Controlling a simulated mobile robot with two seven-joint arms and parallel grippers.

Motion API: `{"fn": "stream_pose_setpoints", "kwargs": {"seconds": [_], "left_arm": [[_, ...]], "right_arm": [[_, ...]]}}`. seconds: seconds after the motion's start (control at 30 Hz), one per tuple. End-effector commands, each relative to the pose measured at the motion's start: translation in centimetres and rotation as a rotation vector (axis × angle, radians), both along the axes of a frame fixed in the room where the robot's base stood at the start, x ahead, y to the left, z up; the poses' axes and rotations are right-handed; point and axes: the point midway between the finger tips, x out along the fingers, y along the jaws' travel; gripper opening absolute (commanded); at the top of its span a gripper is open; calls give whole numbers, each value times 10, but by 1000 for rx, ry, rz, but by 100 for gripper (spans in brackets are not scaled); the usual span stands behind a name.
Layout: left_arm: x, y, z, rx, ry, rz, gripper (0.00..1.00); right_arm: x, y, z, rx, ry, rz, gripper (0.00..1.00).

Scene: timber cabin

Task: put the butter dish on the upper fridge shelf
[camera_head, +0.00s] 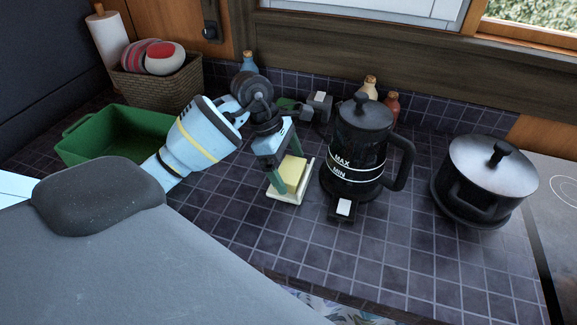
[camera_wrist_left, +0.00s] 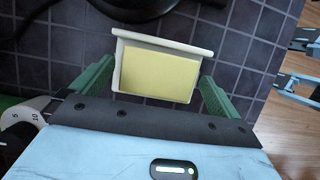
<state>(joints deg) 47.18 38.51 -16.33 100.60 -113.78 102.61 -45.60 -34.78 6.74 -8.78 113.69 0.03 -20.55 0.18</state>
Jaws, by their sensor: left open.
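The butter dish is a pale cream tray (camera_head: 288,197) with a yellow block of butter (camera_head: 293,174) on it, resting on the dark tiled counter. The wrist view shows the dish (camera_wrist_left: 195,48) and its butter (camera_wrist_left: 158,72) from above. My left gripper (camera_head: 284,170) reaches down over the dish and is open. Its green fingers stand on either side of the dish in the wrist view (camera_wrist_left: 154,85); whether they touch it, I cannot tell. Light-blue robot parts at the wrist view's right edge may be my right arm (camera_wrist_left: 300,82); its jaws are unclear. No fridge shelf is in view.
A black kettle (camera_head: 358,150) stands close right of the dish, with a black pot (camera_head: 484,175) farther right. A green tub (camera_head: 110,132) and a wicker basket (camera_head: 165,90) are at the left. Small bottles stand behind. The front counter (camera_head: 330,250) is clear.

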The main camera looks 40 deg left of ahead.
Motion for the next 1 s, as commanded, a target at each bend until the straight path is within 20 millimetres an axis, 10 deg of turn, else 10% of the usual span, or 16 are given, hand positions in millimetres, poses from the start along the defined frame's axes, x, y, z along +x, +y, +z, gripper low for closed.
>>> {"fn": "stream_pose_setpoints", "kwargs": {"seconds": [0.5, 1.0], "left_arm": [[-10, 36, 93, 2, -10, 2, 100], [-14, 26, 93, -62, 9, -2, 100]], "right_arm": [[33, -3, 42, -7, -99, 0, 22], [32, -7, 41, -18, -99, 5, 22]]}}
